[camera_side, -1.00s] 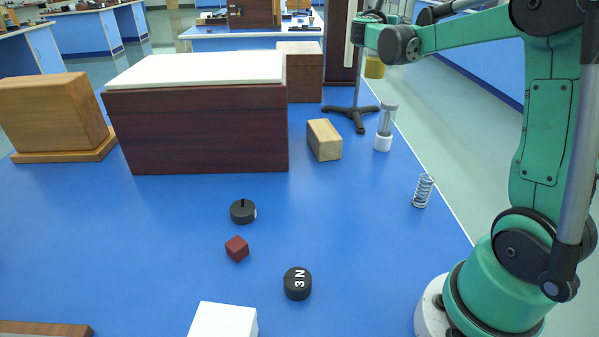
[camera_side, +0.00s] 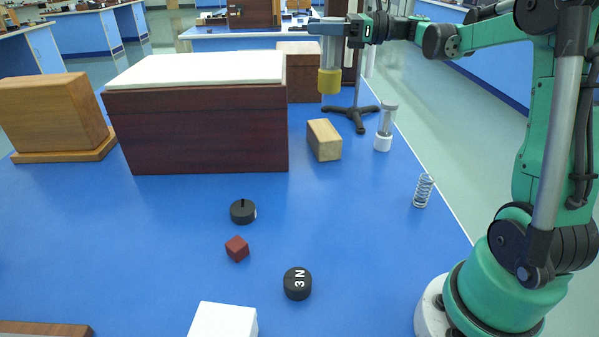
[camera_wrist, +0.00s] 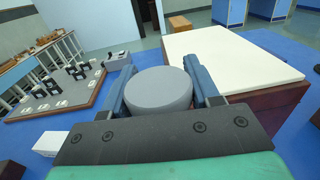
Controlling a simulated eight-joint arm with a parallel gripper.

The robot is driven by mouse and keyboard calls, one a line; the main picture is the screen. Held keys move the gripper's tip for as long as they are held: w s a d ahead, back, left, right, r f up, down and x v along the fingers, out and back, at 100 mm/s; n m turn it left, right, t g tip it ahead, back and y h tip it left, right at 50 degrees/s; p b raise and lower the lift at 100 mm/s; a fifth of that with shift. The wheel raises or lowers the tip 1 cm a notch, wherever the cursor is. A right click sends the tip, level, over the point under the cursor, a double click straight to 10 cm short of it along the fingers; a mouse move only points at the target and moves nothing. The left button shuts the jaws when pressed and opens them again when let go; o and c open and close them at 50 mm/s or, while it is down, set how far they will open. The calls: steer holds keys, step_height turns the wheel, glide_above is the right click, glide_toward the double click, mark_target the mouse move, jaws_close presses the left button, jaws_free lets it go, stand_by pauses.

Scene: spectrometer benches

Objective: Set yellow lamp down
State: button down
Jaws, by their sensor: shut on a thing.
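The yellow lamp (camera_side: 330,80) is an upright cylinder with a yellow base, a clear-grey tube above it and a grey top. My gripper (camera_side: 328,27) is shut on its upper end and holds it in the air above the blue bench, right of the dark wooden box. In the wrist view the lamp's round grey top (camera_wrist: 158,90) sits between the two blue fingers of my gripper (camera_wrist: 160,85). The lamp's lower part is hidden in that view. A similar lamp with a white base (camera_side: 384,128) stands on the bench at right.
The dark box with a white top (camera_side: 200,130) is left of the lamp. A wooden block (camera_side: 324,140), a black stand foot (camera_side: 352,115) and a spring (camera_side: 423,190) are to its right or below. The bench centre is mostly clear.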

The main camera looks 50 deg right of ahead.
step_height(320, 180, down, 20)
steer(key=s+a+n+g+y, duration=0.1)
steer(key=s+g+y, duration=0.1)
steer(key=shift+n, duration=0.4)
steer(key=shift+s+a, duration=0.1)
steer(key=shift+c, duration=1.1)
jaws_free()
steer(key=shift+f, duration=0.15)
